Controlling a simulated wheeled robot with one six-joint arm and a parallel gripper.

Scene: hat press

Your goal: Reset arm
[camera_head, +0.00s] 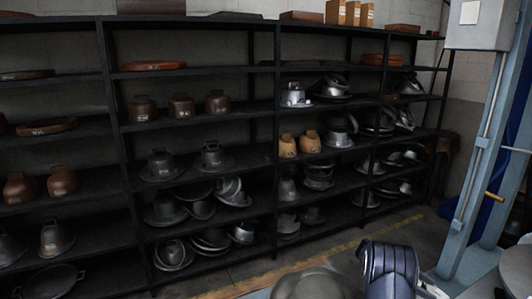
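No fingers of my gripper can be made out in the head view. A dark blue-grey, shiny ribbed part (390,270) rises from the bottom edge, right of centre. I cannot tell whether it belongs to my arm. To its left, a rounded dull grey shape (315,284) is cut off by the bottom edge, and I cannot tell what it is.
A long black shelf rack (275,150) along the back wall holds many metal and brown hat moulds. A blue-grey machine column (480,150) with a grey box (477,24) stands at right. A strip of floor with a yellow line (330,253) is clear before the rack.

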